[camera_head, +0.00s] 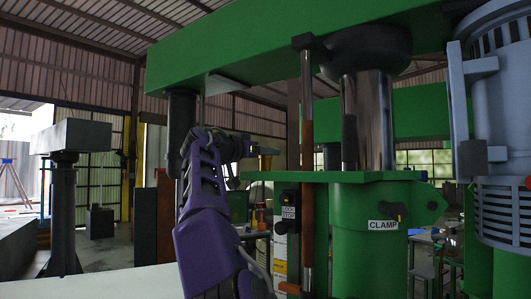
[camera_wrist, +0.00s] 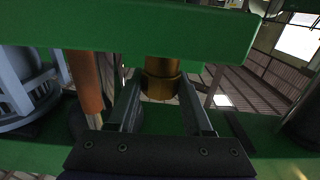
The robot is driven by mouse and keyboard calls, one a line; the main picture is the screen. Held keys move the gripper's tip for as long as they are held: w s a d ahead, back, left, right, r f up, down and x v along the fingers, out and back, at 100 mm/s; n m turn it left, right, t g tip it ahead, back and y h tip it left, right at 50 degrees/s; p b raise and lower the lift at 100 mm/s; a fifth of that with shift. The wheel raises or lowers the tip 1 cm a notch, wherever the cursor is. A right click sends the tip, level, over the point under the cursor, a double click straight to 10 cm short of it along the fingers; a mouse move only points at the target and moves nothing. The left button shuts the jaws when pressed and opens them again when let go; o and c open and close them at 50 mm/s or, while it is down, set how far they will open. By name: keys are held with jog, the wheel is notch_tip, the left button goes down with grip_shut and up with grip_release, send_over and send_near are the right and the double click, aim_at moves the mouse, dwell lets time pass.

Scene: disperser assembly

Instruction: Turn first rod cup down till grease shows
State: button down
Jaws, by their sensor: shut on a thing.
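A brass-coloured cup (camera_wrist: 161,82) sits between the two fingers of my gripper (camera_wrist: 160,92) in the wrist view. The fingers are shut on its sides. Its upper end is partly hidden by a green band of the machine across the top of that view. No grease can be made out on or around the cup; the area is dark. In the head view my purple arm rises in front of the green machine, with its dark gripper (camera_head: 236,150) beneath the overhead beam. The cup cannot be told clearly there.
The green overhead beam (camera_head: 290,45) spans above my arm. A vertical rod with an orange section (camera_head: 307,130) and a green column marked CLAMP (camera_head: 350,225) stand to the right. A grey-blue motor (camera_head: 505,130) is at far right. A grey block on a stand (camera_head: 65,140) is at left.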

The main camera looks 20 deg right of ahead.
jog(key=shift+c, duration=1.6)
grip_release()
jog(key=b+v, duration=0.5)
jog(key=v, duration=1.2)
jog(key=shift+s+a, duration=0.1)
jog(key=shift+a, duration=0.05)
